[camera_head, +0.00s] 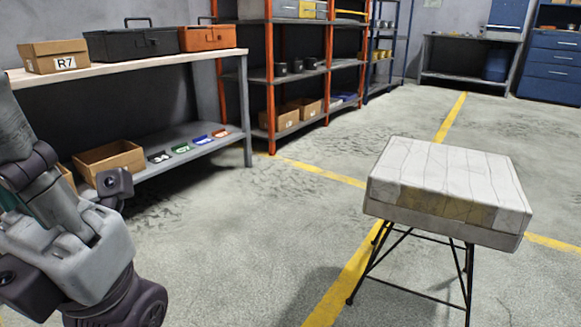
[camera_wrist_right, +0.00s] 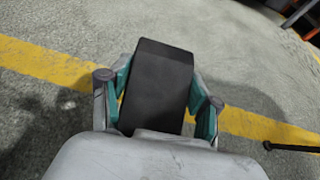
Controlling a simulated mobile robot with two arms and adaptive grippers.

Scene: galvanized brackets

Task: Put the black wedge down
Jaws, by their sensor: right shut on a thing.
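The black wedge (camera_wrist_right: 160,88) is a dark block in the right wrist view. My right gripper (camera_wrist_right: 160,90) is shut on it, with a teal and grey finger against each side. The wedge's lower end is hidden by the grey gripper body. Grey floor with a yellow line shows behind it. Neither the wedge nor my right gripper shows in the head view. Part of my left arm shows at the left of the head view, but its gripper fingers are not visible.
A stool with a pale, block-like top (camera_head: 450,185) and thin black legs stands at the right; its top is bare. A workbench (camera_head: 130,66) with boxes lines the left wall. An orange-framed shelf (camera_head: 268,75) stands behind. Open floor (camera_head: 250,235) lies between.

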